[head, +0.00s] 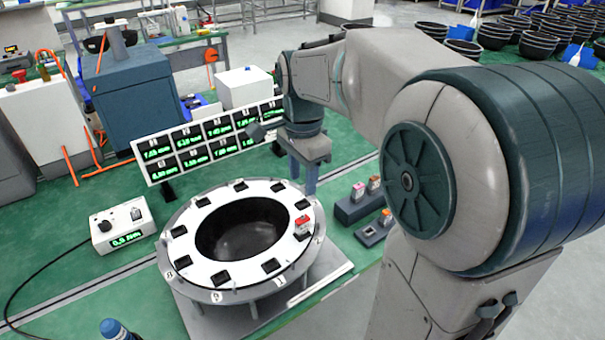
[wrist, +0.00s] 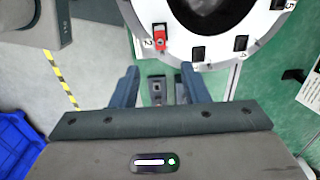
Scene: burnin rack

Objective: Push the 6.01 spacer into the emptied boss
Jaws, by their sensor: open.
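The white ring (head: 189,247) carries several dark bosses around its top. A red-topped piece (head: 303,224) sits at one boss on the ring's right side. It also shows in the wrist view (wrist: 160,38), near the numeral 2. Beside the ring, a dark holder (head: 352,209) bears a pinkish piece (head: 358,191) and an orange-pink piece (head: 374,184). Which piece is the 6.01 spacer, and which boss is emptied, I cannot tell. My gripper (head: 312,185) is open and empty, behind the ring's right edge. In the wrist view its fingers (wrist: 160,88) are wide apart.
A panel of green readouts (head: 205,139) stands behind the ring. A smaller dark holder (head: 371,233) with a pink-topped piece (head: 385,216) lies right of the ring. A white box with a display (head: 123,224) is at left. A blue crate (wrist: 18,145) shows lower left.

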